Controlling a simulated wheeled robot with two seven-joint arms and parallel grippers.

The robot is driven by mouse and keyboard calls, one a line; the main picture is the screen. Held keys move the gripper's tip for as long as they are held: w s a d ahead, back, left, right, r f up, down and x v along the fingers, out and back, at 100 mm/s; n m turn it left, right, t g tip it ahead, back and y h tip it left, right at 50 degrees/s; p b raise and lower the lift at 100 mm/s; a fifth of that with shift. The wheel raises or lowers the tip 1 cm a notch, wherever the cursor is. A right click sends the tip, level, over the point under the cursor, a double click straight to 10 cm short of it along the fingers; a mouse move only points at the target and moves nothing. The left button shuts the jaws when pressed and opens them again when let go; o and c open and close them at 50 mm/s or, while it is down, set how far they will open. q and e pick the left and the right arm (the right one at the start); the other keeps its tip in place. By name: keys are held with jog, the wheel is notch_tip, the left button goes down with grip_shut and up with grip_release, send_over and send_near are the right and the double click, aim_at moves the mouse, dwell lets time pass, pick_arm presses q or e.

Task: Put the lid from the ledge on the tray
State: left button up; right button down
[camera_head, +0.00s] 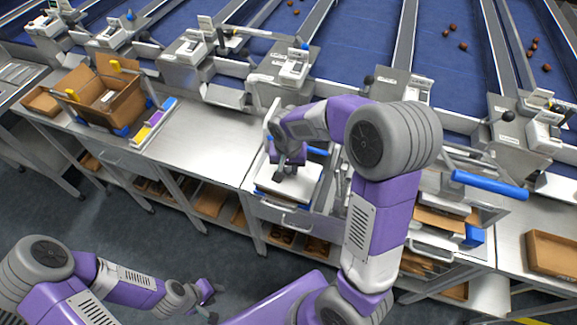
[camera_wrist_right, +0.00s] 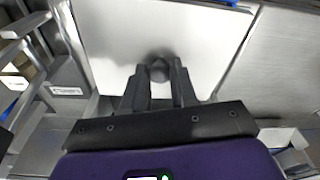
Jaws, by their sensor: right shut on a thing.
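A flat white panel, which looks like the lid (camera_head: 301,186), lies level at the work station in the middle of the head view. In the right wrist view the lid (camera_wrist_right: 120,35) fills the top middle, with a dark round knob (camera_wrist_right: 158,70) on it. My right gripper (camera_head: 287,170) is over the lid, its fingers pointing down and shut on the knob. Blue edges show under the lid's front; what lies beneath is hidden, so I cannot tell whether it rests on a tray. My left gripper (camera_head: 213,301) is low at the front, away from the bench, open and empty.
A cardboard box (camera_head: 104,95) stands on the left bench, beside coloured strips. A shallow brown tray (camera_head: 538,250) is at the far right. A blue-handled bar (camera_head: 490,185) stands right of my right arm. The steel bench top (camera_head: 205,140) left of the lid is clear.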

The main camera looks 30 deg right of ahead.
jog(key=shift+f+b, duration=0.65)
jog(key=shift+f, duration=0.1)
dwell(1.0)
jog(key=shift+c, duration=2.1)
grip_release()
jog(key=shift+r, duration=0.2)
jog(key=shift+r+p, duration=2.8)
jog(key=shift+r, duration=0.6)
